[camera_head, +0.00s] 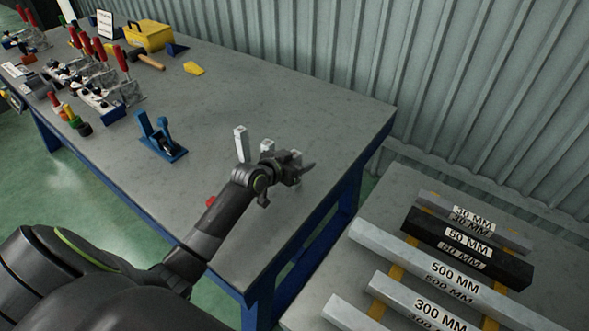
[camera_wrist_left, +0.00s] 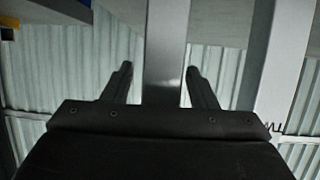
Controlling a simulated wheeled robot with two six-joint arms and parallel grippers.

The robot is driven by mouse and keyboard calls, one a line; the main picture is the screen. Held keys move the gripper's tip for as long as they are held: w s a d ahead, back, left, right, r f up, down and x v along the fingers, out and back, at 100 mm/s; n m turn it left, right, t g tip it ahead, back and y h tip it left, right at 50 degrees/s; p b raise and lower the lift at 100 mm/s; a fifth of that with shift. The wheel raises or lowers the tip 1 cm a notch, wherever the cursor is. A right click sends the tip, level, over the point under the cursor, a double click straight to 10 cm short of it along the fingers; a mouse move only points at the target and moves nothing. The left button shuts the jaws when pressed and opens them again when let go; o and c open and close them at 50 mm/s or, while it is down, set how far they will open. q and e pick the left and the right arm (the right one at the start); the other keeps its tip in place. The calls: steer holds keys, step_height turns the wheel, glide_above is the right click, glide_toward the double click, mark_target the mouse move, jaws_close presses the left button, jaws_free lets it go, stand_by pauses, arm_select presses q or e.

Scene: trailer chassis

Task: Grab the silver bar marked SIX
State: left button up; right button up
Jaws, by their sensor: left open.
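Several upright silver bars stand on the grey workbench: a left bar (camera_head: 241,143), a middle bar (camera_head: 267,146) and a right bar (camera_head: 296,156). No SIX marking is legible on any of them. My left gripper (camera_head: 304,170) is at the bars, partly covering the middle and right ones. In the left wrist view my left gripper (camera_wrist_left: 160,75) is open, with a silver bar (camera_wrist_left: 166,45) between its fingers and gaps on both sides. Another silver bar (camera_wrist_left: 285,65) at the right bears partly hidden lettering, seemingly upside down. My right gripper is not visible.
The grey workbench (camera_head: 330,130) has a blue stand (camera_head: 160,138), red-handled clamps (camera_head: 103,50) and a yellow toolbox (camera_head: 150,36) farther left. A second table at right holds labelled bars, including 500 MM (camera_head: 420,262). A corrugated wall runs behind.

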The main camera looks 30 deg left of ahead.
arm_select(q)
steer(key=shift+c, duration=0.3)
steer(key=c, duration=1.1)
